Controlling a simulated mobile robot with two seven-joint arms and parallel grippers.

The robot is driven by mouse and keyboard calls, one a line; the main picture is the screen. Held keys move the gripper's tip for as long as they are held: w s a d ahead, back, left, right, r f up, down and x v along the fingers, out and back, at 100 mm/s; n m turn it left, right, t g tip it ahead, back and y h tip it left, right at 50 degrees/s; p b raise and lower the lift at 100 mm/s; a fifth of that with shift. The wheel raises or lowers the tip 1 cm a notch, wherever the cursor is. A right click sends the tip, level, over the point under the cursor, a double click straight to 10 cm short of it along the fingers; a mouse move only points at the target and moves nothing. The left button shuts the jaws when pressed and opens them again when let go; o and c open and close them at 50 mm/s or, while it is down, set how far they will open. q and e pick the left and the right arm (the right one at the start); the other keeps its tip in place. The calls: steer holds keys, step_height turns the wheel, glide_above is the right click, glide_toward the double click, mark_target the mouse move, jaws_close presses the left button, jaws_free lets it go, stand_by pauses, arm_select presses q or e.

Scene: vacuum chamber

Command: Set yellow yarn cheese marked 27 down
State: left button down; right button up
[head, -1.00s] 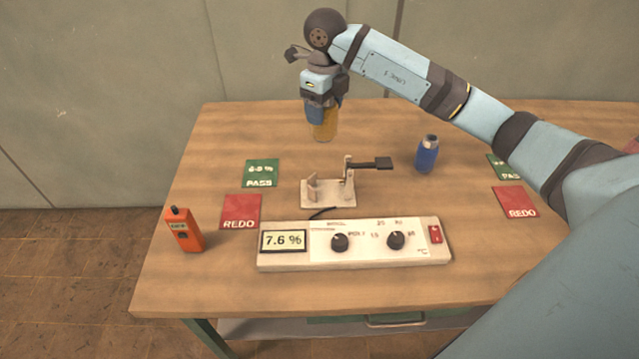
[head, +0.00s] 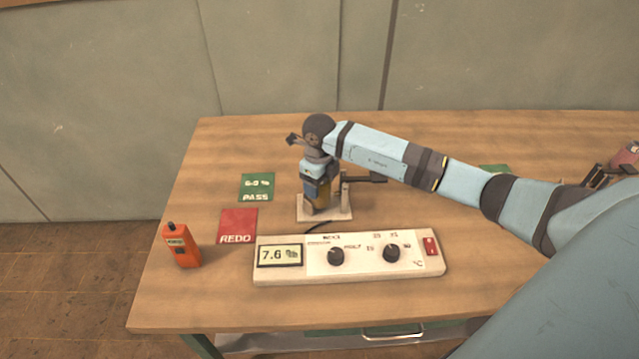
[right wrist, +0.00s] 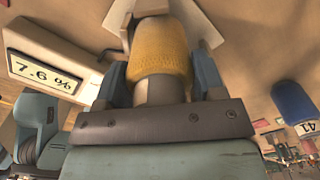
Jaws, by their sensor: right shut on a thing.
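My right gripper (head: 318,207) is shut on the yellow yarn cheese (right wrist: 160,52), low over the small white stand (head: 342,214). In the head view the fingers and arm hide most of the cheese. In the right wrist view the yellow yarn shows on a pale core between the two blue fingers, with the pale stand at its far end. I cannot tell whether the cheese touches the stand. No number 27 is visible on it. My left gripper is not in view.
The white meter (head: 347,262) in front reads 7.6 %. Left are a green PASS card (head: 257,186), a red REDO card (head: 238,225) and an orange handheld device (head: 181,247). A blue cheese (right wrist: 294,103) shows in the right wrist view. A pink object (head: 628,156) is at the right edge.

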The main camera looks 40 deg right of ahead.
steer(key=shift+f, duration=0.4)
steer(key=shift+f, duration=0.2)
steer(key=o, duration=1)
steer(key=shift+c, duration=0.2)
steer(key=shift+r, duration=0.15)
